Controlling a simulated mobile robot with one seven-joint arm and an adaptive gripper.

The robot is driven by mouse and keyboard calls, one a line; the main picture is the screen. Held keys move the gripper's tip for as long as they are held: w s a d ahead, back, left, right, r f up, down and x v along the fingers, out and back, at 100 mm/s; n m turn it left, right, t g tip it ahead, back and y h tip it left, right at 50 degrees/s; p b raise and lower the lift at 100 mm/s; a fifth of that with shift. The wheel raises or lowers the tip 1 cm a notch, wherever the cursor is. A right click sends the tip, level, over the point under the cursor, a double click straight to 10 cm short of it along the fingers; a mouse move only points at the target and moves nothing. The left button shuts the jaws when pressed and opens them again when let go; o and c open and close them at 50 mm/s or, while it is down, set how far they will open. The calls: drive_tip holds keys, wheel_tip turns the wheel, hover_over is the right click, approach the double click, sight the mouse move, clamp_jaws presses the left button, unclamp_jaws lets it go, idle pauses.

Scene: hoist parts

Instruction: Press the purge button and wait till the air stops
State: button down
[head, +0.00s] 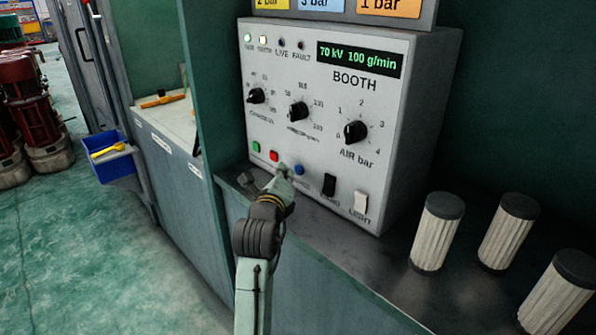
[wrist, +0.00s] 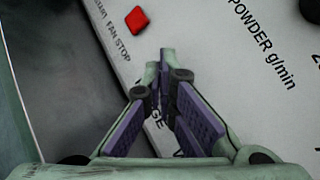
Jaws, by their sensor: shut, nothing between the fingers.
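The grey booth control panel (head: 325,100) fills the middle of the head view. Its lower row shows a green button (head: 256,147), a red button (head: 274,156) and a blue button (head: 299,169). The red button (wrist: 137,19) also shows in the wrist view, near the words "FAN STOP". My gripper (head: 284,168) is shut and empty, with its tips at the panel face between the red and blue buttons. In the wrist view, my gripper (wrist: 166,55) partly covers a label ending in "GE". Any button there is hidden behind the fingers; contact cannot be told.
The display (head: 359,59) reads 70 kV 100 g/min; two lamps at its left are lit. Dark knobs sit above the buttons. A black switch (head: 329,185) and a white switch (head: 361,202) are to the right. Several pleated filters (head: 437,232) stand on the ledge at right.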

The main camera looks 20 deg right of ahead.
drive_tip(key=shift+d, duration=0.2)
idle(0.5)
drive_tip(key=shift+w+d, duration=0.15)
drive_tip(key=shift+d, duration=0.05)
drive_tip(key=shift+w+d, duration=0.1)
drive_tip(key=shift+d, duration=0.3)
idle(0.6)
idle(0.4)
drive_tip(key=shift+s+a+b, duration=0.25)
drive_tip(key=shift+a+b, duration=0.25)
drive_tip(key=shift+a, duration=0.25)
drive_tip(key=shift+s+a+b, duration=0.25)
drive_tip(key=shift+s+a, duration=0.05)
drive_tip(key=shift+a, duration=0.5)
drive_tip(key=shift+s+a+b, duration=0.25)
drive_tip(key=shift+a+b, duration=0.05)
drive_tip(key=shift+a, duration=0.5)
drive_tip(key=shift+s+a+b, duration=0.25)
drive_tip(key=shift+s+a, duration=0.05)
drive_tip(key=shift+a, duration=0.5)
